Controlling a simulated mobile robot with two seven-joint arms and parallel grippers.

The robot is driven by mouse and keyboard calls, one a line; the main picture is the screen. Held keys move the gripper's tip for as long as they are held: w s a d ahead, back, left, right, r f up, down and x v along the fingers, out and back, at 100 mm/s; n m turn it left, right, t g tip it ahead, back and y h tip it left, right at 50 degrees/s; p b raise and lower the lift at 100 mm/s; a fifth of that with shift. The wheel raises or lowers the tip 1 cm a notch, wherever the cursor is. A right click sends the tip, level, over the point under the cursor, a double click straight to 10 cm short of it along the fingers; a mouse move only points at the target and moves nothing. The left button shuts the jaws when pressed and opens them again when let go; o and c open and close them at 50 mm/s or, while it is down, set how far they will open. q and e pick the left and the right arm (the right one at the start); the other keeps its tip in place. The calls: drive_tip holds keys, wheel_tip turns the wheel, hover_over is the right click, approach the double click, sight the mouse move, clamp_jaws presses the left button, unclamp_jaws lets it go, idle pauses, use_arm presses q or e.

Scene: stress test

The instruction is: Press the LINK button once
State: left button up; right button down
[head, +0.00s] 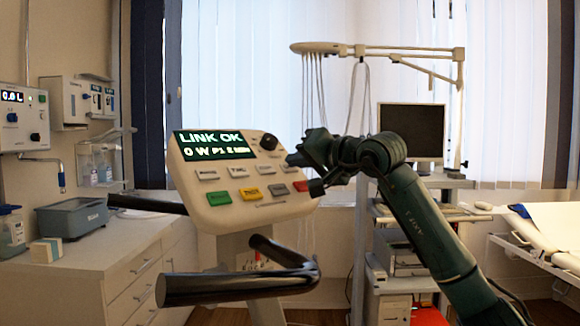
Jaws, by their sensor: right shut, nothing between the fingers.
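A cream console (240,215) stands tilted on a post left of centre. The labels are too small to read surely, so I cannot tell which is LINK. My right gripper (292,159) is shut and empty at the console's right edge, its tips by the upper button row; contact is unclear. My left gripper is out of view.
A black knob (268,142) sits right of the screen. Dark handlebars (240,284) stick out in front of the console. A counter (95,262) with a blue-grey box (72,217) is at left; a monitor cart (411,132) and a bed (545,240) are at right.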

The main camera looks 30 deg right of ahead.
drive_tip(key=shift+s+r+p, duration=0.35)
drive_tip(key=shift+s+r, duration=0.05)
drive_tip(key=shift+r, duration=0.15)
drive_tip(key=shift+d, duration=0.1)
drive_tip(key=shift+s+d+r+p, duration=0.1)
drive_tip(key=shift+s+r+p, duration=0.5)
drive_tip(key=shift+s+r, duration=0.3)
drive_tip(key=shift+s+d+r+p, duration=0.1)
drive_tip(key=shift+s+r+p, duration=0.55)
drive_tip(key=shift+r, duration=0.45)
drive_tip(key=s+r+p, duration=0.3)
drive_tip(key=s+r, duration=0.1)
drive_tip(key=r, duration=0.1)
drive_tip(key=shift+d+r+p, duration=0.25)
drive_tip(key=shift+d+p, duration=0.1)
drive_tip(key=shift+s, duration=0.15)
